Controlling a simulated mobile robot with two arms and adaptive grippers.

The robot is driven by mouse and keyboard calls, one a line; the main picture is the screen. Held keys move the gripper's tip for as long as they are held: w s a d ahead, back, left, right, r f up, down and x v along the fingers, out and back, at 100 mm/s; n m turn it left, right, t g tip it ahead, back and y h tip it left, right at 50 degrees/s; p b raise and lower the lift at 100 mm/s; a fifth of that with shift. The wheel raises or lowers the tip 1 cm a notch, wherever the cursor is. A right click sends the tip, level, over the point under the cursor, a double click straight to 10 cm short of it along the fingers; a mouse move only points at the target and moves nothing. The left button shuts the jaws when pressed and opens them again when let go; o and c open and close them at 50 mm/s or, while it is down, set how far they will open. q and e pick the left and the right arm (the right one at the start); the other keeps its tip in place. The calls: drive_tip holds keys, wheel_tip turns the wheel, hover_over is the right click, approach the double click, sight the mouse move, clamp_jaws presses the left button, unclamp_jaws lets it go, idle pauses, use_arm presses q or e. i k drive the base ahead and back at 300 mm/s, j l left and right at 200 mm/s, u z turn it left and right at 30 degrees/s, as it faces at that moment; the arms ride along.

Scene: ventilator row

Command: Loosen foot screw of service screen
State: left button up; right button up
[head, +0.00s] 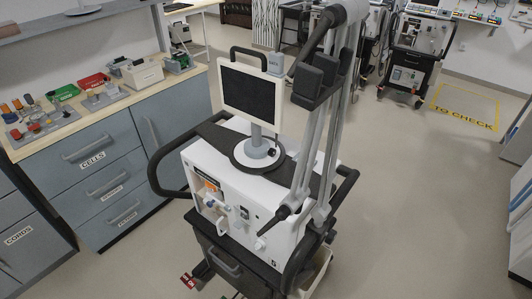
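The service screen (250,94) is a dark panel in a white frame and stands upright on the white ventilator (250,205). A short grey post (256,134) carries it, on a round foot (246,162) with a dark rim. A small dark detail (272,152) at the right of the foot may be the foot screw; it is too small to tell. I cannot tell whether it is tight or loose. Neither of my grippers can be made out in the head view.
Grey poles (309,155) and black blocks (308,83) rise close to the right of the screen. A counter (130,98) with coloured bins and parts stands on the left. The floor (430,190) at the right is clear, with a yellow "TO CHECK" marking (465,124) farther back.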

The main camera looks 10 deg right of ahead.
sight(272, 152)
drive_tip(key=i+l+u, duration=0.15)
drive_tip(key=l+u, duration=0.25)
drive_tip(key=l, duration=0.15)
drive_tip(key=i+l+u, duration=0.1)
drive_tip(key=l+u, duration=0.25)
drive_tip(key=l, duration=0.2)
drive_tip(key=l+u, duration=0.4)
drive_tip(key=l, duration=0.2)
drive_tip(key=l+u, duration=0.35)
drive_tip(key=l, duration=0.25)
